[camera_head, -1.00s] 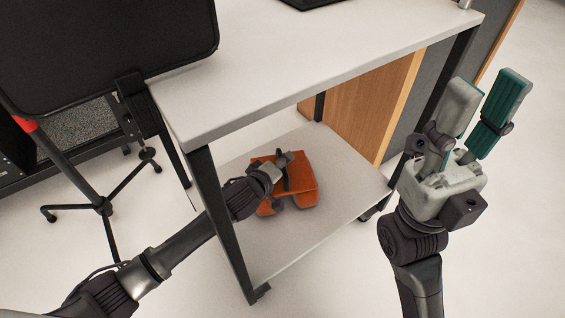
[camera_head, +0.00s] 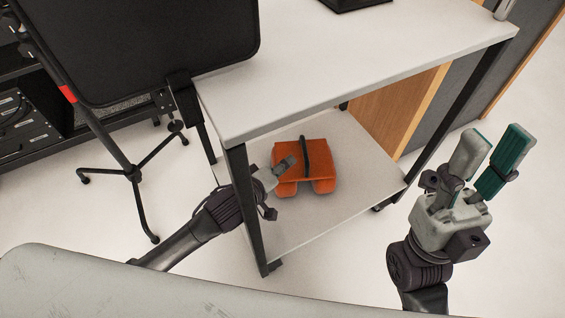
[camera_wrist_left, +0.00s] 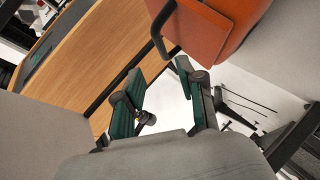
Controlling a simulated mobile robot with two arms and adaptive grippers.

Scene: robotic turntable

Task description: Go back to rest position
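An orange box-like case (camera_head: 300,172) with a black handle lies on the lower shelf of a white table. My left gripper (camera_head: 287,165) is over that shelf, at the left side of the case; contact cannot be told from the head view. In the left wrist view the fingers of my left gripper (camera_wrist_left: 160,72) are apart with nothing between them, and the orange case (camera_wrist_left: 205,28) is beyond the fingertips. My right gripper (camera_head: 494,140) is raised to the right of the table, open and empty, with fingers pointing up.
The white table (camera_head: 400,45) has a lower shelf (camera_head: 355,205) and black legs; its front left leg (camera_head: 248,210) stands close beside my left arm. A black panel on a tripod stand (camera_head: 140,45) is at the left. Wooden panels (camera_head: 395,108) stand behind. Floor is clear at the right.

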